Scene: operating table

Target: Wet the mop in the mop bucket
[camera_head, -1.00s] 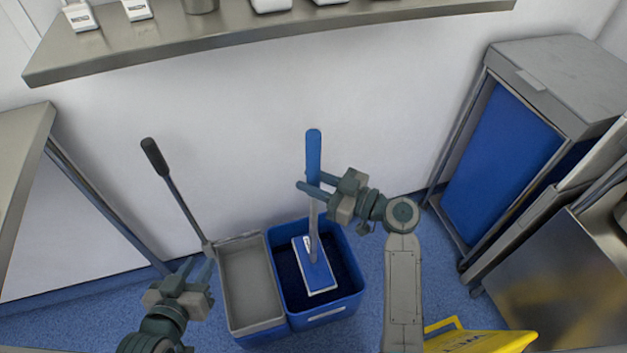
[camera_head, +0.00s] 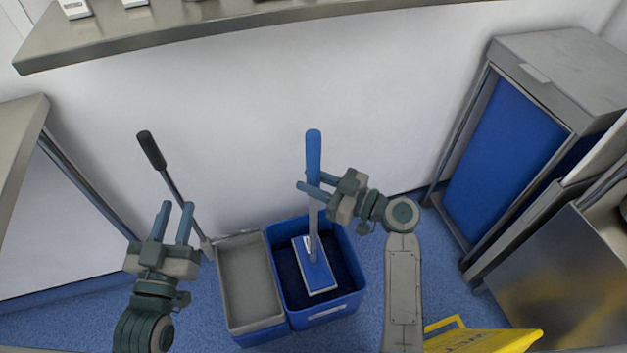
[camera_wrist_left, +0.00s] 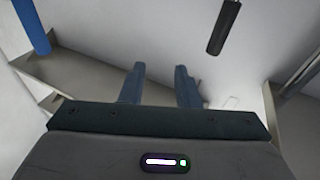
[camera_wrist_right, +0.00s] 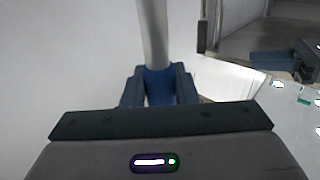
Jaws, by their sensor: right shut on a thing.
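The mop has a blue grip (camera_head: 313,152), a grey pole and a flat blue-and-white head (camera_head: 314,273). It stands nearly upright with its head inside the blue compartment of the mop bucket (camera_head: 354,293). My right gripper (camera_head: 308,186) is shut on the lower part of the blue grip; the right wrist view shows the handle between its fingers (camera_wrist_right: 159,86). The bucket's grey wringer compartment (camera_head: 226,290) is on the left, with a black-tipped lever (camera_head: 152,150) leaning up-left. My left gripper (camera_head: 175,222) is open and empty, in front of the lever in the head view.
A yellow sign (camera_head: 485,340) is at the bottom right. A metal cart with a blue panel (camera_head: 505,165) stands at the right. A steel shelf (camera_head: 240,28) runs along the wall above. A table edge (camera_head: 25,150) is at the left.

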